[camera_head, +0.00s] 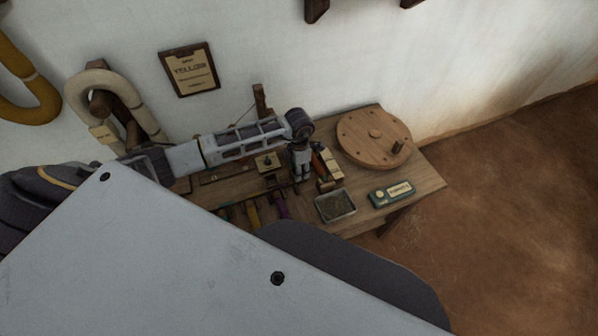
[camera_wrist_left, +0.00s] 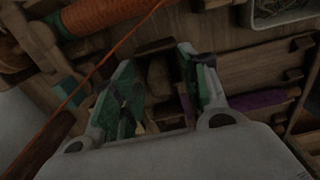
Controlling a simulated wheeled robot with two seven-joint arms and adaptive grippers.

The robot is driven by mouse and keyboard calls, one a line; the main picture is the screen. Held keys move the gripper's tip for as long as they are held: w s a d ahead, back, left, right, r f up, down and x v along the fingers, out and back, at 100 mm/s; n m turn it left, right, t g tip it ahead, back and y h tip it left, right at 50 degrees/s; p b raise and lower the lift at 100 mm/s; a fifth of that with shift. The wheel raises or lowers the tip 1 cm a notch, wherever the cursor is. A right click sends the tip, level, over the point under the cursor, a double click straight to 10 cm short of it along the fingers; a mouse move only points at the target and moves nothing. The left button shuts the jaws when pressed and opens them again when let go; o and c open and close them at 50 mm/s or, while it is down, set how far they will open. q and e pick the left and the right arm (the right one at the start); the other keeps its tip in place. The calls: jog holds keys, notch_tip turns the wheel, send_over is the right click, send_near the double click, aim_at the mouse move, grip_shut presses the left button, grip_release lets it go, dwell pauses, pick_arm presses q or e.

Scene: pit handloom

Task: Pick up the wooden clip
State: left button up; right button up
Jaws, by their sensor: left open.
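My left gripper (camera_head: 301,178) points down over the crowded middle of the wooden bench. In the left wrist view its two green-padded fingers (camera_wrist_left: 162,85) are apart. A small brown wooden piece, which may be the wooden clip (camera_wrist_left: 159,76), shows in the gap between the fingers. The view is dark, and I cannot tell whether the fingers touch it. In the head view the gripper and arm hide this spot. My right gripper is not in view.
The bench (camera_head: 420,180) holds a round wooden disc (camera_head: 372,135), a metal tray (camera_head: 335,205) and a green box (camera_head: 391,193). In the left wrist view an orange spool (camera_wrist_left: 100,14) and a purple-wound piece (camera_wrist_left: 258,100) lie close to the fingers. An orange thread (camera_wrist_left: 113,50) crosses nearby.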

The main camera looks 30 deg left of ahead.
pick_arm(q)
jog(key=shift+c, duration=0.4)
jog(key=c, duration=0.7)
jog(key=shift+c, duration=0.4)
jog(key=shift+r, duration=0.3)
notch_tip(320, 180, up, 8)
jog(key=shift+r, duration=0.65)
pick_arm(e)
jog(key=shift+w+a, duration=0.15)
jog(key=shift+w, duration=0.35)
